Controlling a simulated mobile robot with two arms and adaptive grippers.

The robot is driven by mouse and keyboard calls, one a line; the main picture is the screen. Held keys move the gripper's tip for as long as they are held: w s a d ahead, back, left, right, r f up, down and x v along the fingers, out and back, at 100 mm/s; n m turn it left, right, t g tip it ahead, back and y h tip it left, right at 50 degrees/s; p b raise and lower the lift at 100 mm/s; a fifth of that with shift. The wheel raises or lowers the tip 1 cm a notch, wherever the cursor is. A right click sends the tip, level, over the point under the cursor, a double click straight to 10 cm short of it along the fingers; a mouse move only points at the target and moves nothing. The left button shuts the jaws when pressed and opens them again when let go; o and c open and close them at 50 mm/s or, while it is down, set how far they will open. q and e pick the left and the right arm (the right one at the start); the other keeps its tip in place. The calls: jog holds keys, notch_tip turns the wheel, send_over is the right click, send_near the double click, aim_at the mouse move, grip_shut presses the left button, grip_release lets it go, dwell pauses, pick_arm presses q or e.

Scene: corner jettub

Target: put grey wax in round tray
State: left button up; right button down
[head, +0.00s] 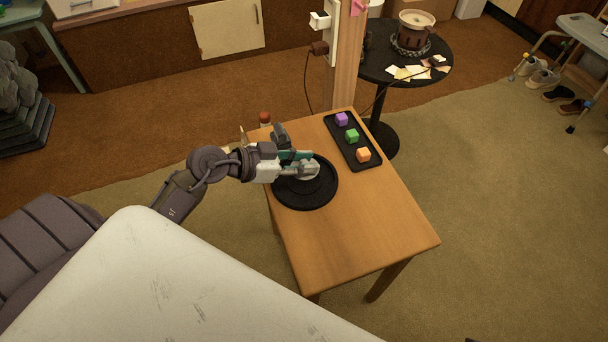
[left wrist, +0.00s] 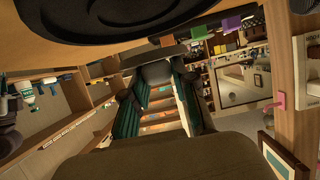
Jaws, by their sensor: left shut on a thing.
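The black round tray (head: 322,197) lies on the small wooden table; its dark underside edge also fills the top of the left wrist view (left wrist: 100,25). My left gripper (head: 309,163) reaches in from the left over the tray's far part. It is shut on the grey wax (head: 312,170), a small light grey piece at its fingertips. In the left wrist view a dark grey lump, the wax (left wrist: 157,73), sits between the green-padded fingers (left wrist: 158,98). Whether the wax touches the tray is hard to tell. My right gripper is not in view.
A black rectangular tray (head: 345,147) right of the round tray holds a purple cube (head: 341,119), a green cube (head: 352,136) and an orange cube (head: 363,155). A red-topped item (head: 265,118) is at the table's far left corner. The table's near part (head: 365,230) is clear.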

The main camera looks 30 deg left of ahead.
pick_arm(q)
jog(key=shift+f, duration=0.4)
jog(key=shift+f+b, duration=0.8)
jog(key=shift+f, duration=0.15)
jog(key=shift+f+b, duration=0.4)
jog(key=shift+f, duration=0.3)
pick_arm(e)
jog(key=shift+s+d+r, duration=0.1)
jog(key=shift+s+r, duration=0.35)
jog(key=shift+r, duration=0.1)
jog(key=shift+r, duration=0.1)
pick_arm(q)
jog(key=o, duration=0.9)
